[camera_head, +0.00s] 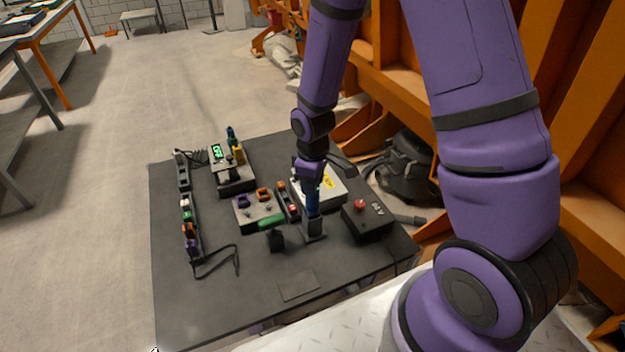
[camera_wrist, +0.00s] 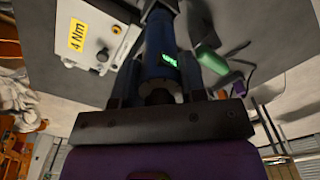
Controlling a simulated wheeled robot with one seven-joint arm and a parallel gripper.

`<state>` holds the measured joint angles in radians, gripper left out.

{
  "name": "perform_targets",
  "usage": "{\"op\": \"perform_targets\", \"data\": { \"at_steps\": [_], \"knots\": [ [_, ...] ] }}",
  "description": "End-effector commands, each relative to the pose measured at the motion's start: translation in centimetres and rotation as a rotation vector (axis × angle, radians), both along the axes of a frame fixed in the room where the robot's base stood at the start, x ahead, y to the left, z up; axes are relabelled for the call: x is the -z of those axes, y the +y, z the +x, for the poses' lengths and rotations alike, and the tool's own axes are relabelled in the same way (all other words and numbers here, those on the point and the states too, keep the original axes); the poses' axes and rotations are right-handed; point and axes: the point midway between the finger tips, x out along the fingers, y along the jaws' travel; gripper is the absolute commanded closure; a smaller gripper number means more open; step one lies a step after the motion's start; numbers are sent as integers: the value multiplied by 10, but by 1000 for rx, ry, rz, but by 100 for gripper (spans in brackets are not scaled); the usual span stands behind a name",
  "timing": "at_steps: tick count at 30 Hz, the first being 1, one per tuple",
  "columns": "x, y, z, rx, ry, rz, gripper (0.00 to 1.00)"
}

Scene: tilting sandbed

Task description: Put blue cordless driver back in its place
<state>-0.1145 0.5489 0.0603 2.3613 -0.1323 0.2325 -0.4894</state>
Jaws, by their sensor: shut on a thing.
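The blue cordless driver (camera_head: 313,207) is upright over the right-middle of the dark table, below my gripper (camera_head: 312,182). In the wrist view the driver (camera_wrist: 160,45) is a dark blue cylinder with a small green display, between the fingers of my gripper (camera_wrist: 160,82), which is shut on it. A dark block (camera_head: 314,229) shows at the driver's lower end. I cannot tell whether it is the driver's own foot or a holder, or whether it touches the table.
A white box with a yellow label (camera_head: 335,187) stands right behind the driver, and a black box with a red button (camera_head: 367,217) to its right. A small black block (camera_head: 277,241) and a green item (camera_head: 270,224) are to its left. The dark table's (camera_head: 210,315) front is mostly clear, with a flat rectangle (camera_head: 298,286).

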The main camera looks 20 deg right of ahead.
Motion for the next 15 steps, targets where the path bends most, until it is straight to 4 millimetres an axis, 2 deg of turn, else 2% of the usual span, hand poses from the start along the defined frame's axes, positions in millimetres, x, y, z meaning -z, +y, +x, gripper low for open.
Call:
{"op": "perform_targets", "data": {
  "at_steps": [8,9,12,15],
  "knots": [
    [6,0,0,0,-1,1,88],
    [6,0,0,0,-1,0,55],
    [5,0,0,0,-1,0,32],
    [5,0,0,0,-1,1,32]
  ]
}}
